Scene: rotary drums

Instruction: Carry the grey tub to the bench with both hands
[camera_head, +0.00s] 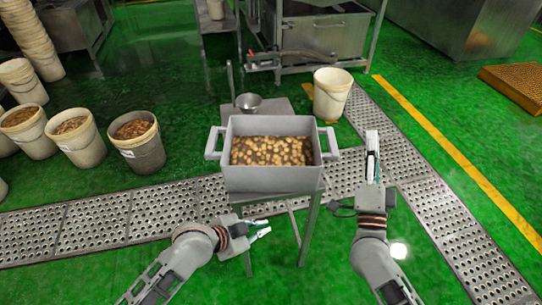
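The grey tub (271,178) sits upright on a metal stand (309,215) in the middle of the view. It is filled with brown, potato-like pieces in dark liquid. It has a handle on the left (212,143) and one on the right (331,142). My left gripper (264,228) is open and empty, in front of and below the tub's near wall. My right gripper (373,150) is to the right of the right handle, apart from it and seen edge-on, so its opening is unclear. I cannot tell which surface is the bench.
A white bucket (331,95) stands behind right. Filled buckets (80,139) stand at left. Metal machinery (322,38) is at the back. Perforated drain plates (105,219) cross the green floor. Right floor is mostly free.

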